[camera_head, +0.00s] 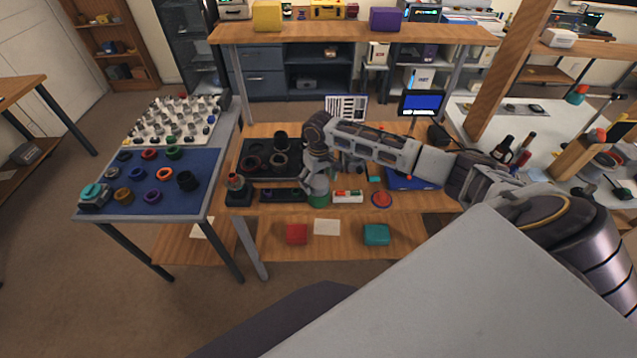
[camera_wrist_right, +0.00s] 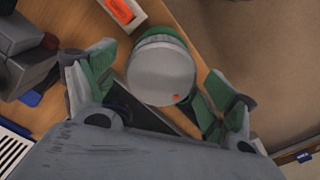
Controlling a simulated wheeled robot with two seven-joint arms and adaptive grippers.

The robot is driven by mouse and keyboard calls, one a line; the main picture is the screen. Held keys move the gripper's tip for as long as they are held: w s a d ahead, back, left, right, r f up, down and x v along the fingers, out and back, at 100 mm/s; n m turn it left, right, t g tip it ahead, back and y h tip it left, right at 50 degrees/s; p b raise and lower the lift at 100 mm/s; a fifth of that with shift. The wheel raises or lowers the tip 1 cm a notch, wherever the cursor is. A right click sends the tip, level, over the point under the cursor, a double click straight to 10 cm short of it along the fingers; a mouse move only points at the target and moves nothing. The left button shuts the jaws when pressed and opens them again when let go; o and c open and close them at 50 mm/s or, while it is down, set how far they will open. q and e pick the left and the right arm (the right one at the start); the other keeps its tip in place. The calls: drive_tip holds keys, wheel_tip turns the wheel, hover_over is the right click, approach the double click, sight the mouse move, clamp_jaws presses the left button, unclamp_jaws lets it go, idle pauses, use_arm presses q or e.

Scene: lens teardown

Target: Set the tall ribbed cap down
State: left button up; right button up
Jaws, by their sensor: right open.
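A short upright cylinder, apparently the tall ribbed cap (camera_head: 318,194), stands near the front edge of the wooden bench. It has a grey top and a green lower part; its ribs are too small to make out. My right gripper (camera_head: 315,172) is just above it. In the right wrist view the round grey top of the cap (camera_wrist_right: 160,72) shows with a green rim and a small orange mark. My right gripper (camera_wrist_right: 158,88) is open, with its green-padded fingers spread on either side of the cap. My left gripper is not in view.
A white tray with an orange piece (camera_head: 348,196) and a red round part (camera_head: 382,199) lie right of the cap. A dark tray (camera_head: 262,172) holds rings behind it. A blue mat (camera_head: 150,205) with several rings lies on the left table. The bench's front edge is close.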

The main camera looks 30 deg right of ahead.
sight(319, 181)
wheel_tip(319, 181, up, 11)
drive_tip(key=b, duration=0.1)
idle(0.5)
